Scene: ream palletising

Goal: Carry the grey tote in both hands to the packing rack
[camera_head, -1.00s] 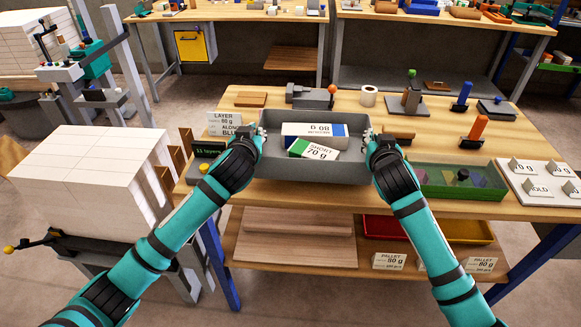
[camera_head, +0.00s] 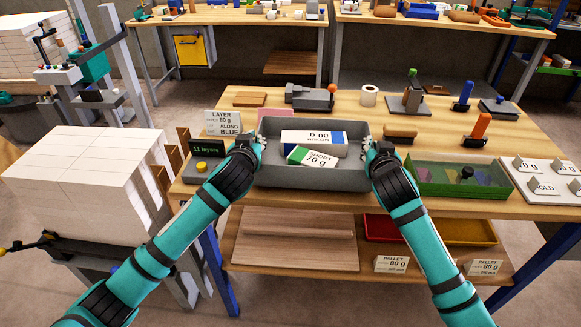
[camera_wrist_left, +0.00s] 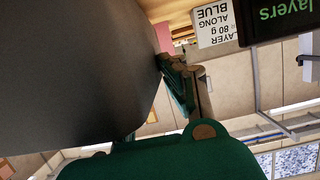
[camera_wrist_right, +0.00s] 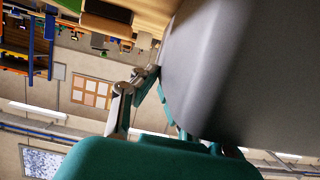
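The grey tote (camera_head: 312,181) is at the near edge of the wooden bench, roughly level, between my two grippers. Inside it lie a white and blue ream (camera_head: 305,136) and a white and green ream marked SHORT 70 g (camera_head: 318,161). My left gripper (camera_head: 259,146) is shut on the tote's left end. My right gripper (camera_head: 367,149) is shut on its right end. Each wrist view shows fingers against the tote's dark wall, in the left wrist view (camera_wrist_left: 182,75) and the right wrist view (camera_wrist_right: 135,85). Whether the tote's underside touches the bench is hidden. I cannot tell which structure is the packing rack.
The bench (camera_head: 420,150) also holds a layer sign (camera_head: 223,123), a display (camera_head: 203,147), a green-framed tray (camera_head: 455,181) and tools. A pallet stack of white reams (camera_head: 80,180) stands to the left. A lower shelf (camera_head: 290,240) is under the bench.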

